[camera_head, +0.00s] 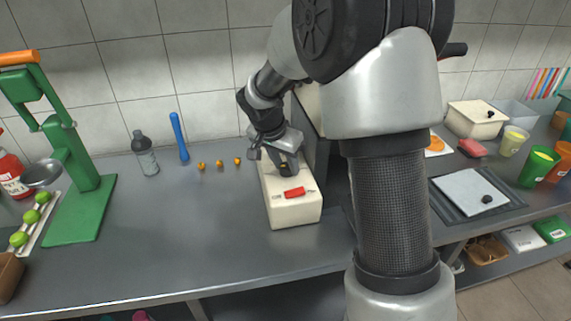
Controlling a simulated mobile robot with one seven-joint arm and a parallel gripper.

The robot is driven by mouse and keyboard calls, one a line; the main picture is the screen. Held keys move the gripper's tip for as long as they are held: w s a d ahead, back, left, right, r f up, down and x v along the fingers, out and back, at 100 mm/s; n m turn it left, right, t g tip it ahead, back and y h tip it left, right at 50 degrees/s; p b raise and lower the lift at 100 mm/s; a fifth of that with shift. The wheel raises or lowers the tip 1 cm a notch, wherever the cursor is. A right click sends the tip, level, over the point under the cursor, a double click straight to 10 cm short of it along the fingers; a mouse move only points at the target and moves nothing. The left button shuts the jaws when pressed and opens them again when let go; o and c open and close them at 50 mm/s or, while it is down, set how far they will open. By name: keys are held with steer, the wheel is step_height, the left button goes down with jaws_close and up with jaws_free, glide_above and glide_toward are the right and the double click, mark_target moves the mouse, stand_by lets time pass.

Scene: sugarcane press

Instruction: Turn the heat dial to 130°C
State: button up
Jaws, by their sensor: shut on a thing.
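A cream box-shaped device (296,213) with a red switch or label (294,192) on its top stands on the grey counter, left of a dark upright panel. My gripper (284,170) points down at the rear part of the device's top. It is shut on a small dial there, which is mostly hidden between the fingers. The dial's markings and its setting cannot be read in this view. My arm crosses the middle right of the picture and hides what lies behind it.
A green hand press (85,190) stands at the left beside a tray of limes (30,222). A grey bottle (145,153), a blue stick (179,137) and small orange fruits (219,164) are near the wall. The counter in front of the device is clear. Cups (539,166) stand at the right.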

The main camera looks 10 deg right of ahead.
steer(key=o, duration=1)
steer(key=p+v, duration=0.2)
steer(key=v, duration=1.5)
steer(key=shift+s+a+r, duration=0.1)
steer(key=shift+a+r, duration=0.1)
steer(key=s+d+r+n+t+y, duration=0.15)
steer(key=s+n, duration=0.25)
steer(key=s, duration=0.8)
steer(key=s+d+r+n+t+y, duration=0.1)
steer(key=s+d+n+y, duration=0.3)
steer(key=s, duration=0.9)
steer(key=r+p, duration=0.4)
steer(key=r+h+p, duration=0.1)
steer(key=r+p, duration=0.4)
steer(key=a+r+h+p, duration=0.1)
steer(key=r+p, duration=0.3)
steer(key=p, duration=0.1)
steer(key=shift+w+a+r+n+h, duration=0.1)
steer(key=shift+w+r+n+h, duration=0.15)
steer(key=shift+w+n, duration=0.15)
